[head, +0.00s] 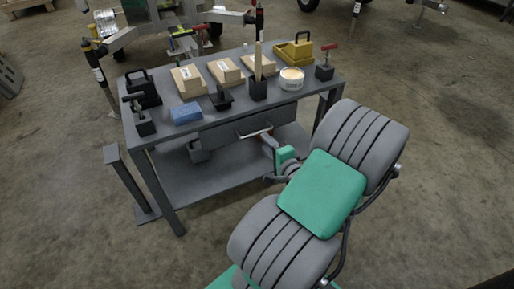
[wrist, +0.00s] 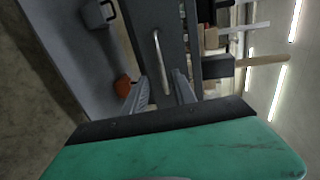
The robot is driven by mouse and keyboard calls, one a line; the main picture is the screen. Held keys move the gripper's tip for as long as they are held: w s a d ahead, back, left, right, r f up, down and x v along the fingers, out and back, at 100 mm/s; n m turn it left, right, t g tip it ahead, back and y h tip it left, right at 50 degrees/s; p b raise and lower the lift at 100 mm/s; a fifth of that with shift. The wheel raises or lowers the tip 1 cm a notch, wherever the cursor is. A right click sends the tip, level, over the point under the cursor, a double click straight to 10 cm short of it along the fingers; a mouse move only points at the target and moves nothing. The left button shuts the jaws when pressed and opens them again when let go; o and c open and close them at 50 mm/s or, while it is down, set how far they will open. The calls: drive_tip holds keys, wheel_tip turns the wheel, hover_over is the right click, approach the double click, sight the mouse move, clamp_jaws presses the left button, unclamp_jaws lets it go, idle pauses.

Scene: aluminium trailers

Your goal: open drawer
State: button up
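The drawer (head: 222,137) is a dark grey box under the top of the grey workbench (head: 160,133); its front looks about flush with the bench edge. Its pale metal bar handle (head: 255,131) is on the front face. In the wrist view the handle (wrist: 158,52) runs up the picture, ahead of my gripper (wrist: 158,88). My gripper is open, with one finger on each side of the handle's near end. Whether a finger touches the handle I cannot tell. In the head view my gripper (head: 268,140) is at the handle's right end, partly hidden by my arm.
On the bench top are a blue block (head: 186,113), tan boxes (head: 226,71), a yellow bin (head: 294,54), a white tub (head: 291,79) and clamps. The floor in front is clear.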

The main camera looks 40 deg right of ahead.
sight(257, 133)
drive_tip(key=b+x, duration=0.1)
drive_tip(key=x, duration=0.6)
drive_tip(key=shift+w, duration=0.3)
drive_tip(key=shift+c, duration=0.3)
clamp_jaws()
idle(0.6)
